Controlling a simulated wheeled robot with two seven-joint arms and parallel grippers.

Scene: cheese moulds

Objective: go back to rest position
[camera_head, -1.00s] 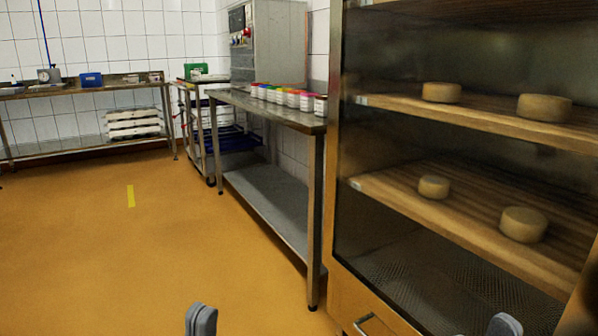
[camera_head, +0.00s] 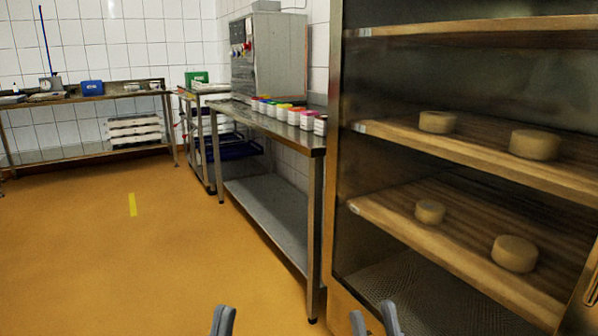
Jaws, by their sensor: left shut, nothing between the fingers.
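My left gripper (camera_head: 223,318) shows only its fingertips at the bottom edge, left of the steel table's near leg. Its fingers are together with nothing between them. My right gripper (camera_head: 374,320) shows at the bottom edge in front of the cabinet's lower part. Its two fingertips stand apart with an empty gap. Neither gripper appears to touch anything. The rest of both arms is out of view.
A cabinet with wooden shelves (camera_head: 440,255) stands close on the right; cheese wheels (camera_head: 535,144) sit on two shelves. A steel table (camera_head: 270,122) beside it carries several colourful-lidded containers (camera_head: 284,113). A bench (camera_head: 125,92) stands far left. The orange floor (camera_head: 110,270) is clear.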

